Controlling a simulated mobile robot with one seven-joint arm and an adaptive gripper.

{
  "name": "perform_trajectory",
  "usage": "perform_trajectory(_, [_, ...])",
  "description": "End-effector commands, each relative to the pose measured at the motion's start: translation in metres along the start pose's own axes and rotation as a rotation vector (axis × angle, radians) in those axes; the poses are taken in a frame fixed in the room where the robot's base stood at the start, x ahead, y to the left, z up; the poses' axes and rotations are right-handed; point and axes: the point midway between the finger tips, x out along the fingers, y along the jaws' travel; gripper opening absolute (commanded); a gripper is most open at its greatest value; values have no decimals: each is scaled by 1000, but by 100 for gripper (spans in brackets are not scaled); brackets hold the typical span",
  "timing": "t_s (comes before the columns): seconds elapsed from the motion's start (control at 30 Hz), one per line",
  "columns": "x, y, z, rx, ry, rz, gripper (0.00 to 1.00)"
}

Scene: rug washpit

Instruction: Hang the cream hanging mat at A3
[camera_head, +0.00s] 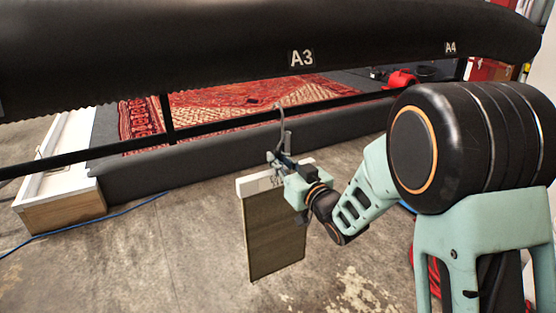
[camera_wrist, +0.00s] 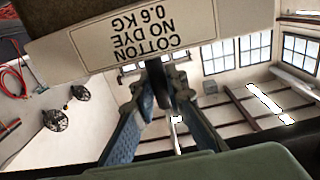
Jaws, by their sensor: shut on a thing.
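The mat (camera_head: 275,232) hangs upright below my gripper, a tan panel with a pale header bar (camera_head: 252,187). In the wrist view the header (camera_wrist: 130,40) fills the top, with upside-down print reading COTTON, NO DYE, 0.6 KG. My gripper (camera_head: 281,160) is shut at the top of the mat, on a dark stem (camera_wrist: 158,80) in the wrist view. A grey hook (camera_head: 283,115) rises above the gripper. The A3 label (camera_head: 301,58) is on the thick black rail (camera_head: 200,60) above; the hook's tip appears below and apart from the rail in the picture.
The A4 label (camera_head: 450,48) is farther right on the rail. A thin black bar (camera_head: 70,157) crosses below it. Behind are a low grey wall (camera_head: 150,175), a red patterned rug (camera_head: 215,105) and a white-topped wooden box (camera_head: 60,200). A blue hose (camera_head: 100,223) lies on the concrete floor.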

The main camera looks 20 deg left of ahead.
Motion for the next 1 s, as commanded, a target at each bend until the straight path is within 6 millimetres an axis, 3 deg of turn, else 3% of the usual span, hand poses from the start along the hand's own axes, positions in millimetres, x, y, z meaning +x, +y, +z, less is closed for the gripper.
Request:
perform_trajectory(0.43, [0,0,4,-1,5,-1,0])
perform_trajectory(0.47, [0,0,4,-1,5,-1,14])
perform_trajectory(0.63, [0,0,5,0,4,0,32])
perform_trajectory(1.0, [-5,0,8,1,-3,1,32])
